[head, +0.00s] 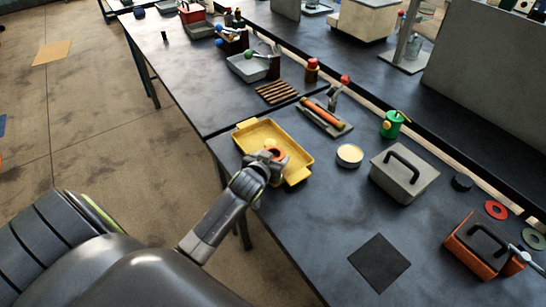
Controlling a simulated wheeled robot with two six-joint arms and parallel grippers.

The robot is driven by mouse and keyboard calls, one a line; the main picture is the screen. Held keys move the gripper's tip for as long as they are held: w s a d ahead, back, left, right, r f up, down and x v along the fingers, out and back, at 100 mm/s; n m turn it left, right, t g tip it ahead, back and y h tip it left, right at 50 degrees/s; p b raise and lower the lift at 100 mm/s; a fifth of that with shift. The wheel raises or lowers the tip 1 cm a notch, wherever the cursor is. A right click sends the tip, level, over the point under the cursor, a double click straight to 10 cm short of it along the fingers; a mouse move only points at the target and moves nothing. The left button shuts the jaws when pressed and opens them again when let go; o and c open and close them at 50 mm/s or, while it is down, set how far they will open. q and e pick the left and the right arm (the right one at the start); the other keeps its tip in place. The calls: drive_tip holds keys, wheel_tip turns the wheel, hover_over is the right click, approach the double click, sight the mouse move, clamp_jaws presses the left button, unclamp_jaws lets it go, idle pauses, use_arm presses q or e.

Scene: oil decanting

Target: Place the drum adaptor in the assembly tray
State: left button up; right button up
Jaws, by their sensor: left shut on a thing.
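A yellow tray (247,141), which looks like the assembly tray, sits at the left edge of the near bench. My left gripper (272,160) is over the tray's near side and shut on a small orange round part (276,152), which looks like the drum adaptor. The gripper hides much of the part and some of the tray. I cannot tell whether the part touches the tray floor. My right gripper is not in view.
A tin with a pale top (349,155), a grey box with a black handle (404,174) and a green can (392,124) stand right of the tray. An orange caddy (475,254) and a red ring (495,210) are farther right. A dark mat (379,263) lies in front, with bare bench around it.

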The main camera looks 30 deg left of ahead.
use_arm(q)
drive_tip(key=shift+f, duration=0.1)
drive_tip(key=o, duration=1.2)
drive_tip(key=shift+o, duration=0.2)
drive_tip(key=shift+s, duration=0.1)
drive_tip(key=v, duration=1.2)
drive_tip(key=shift+b, duration=0.45)
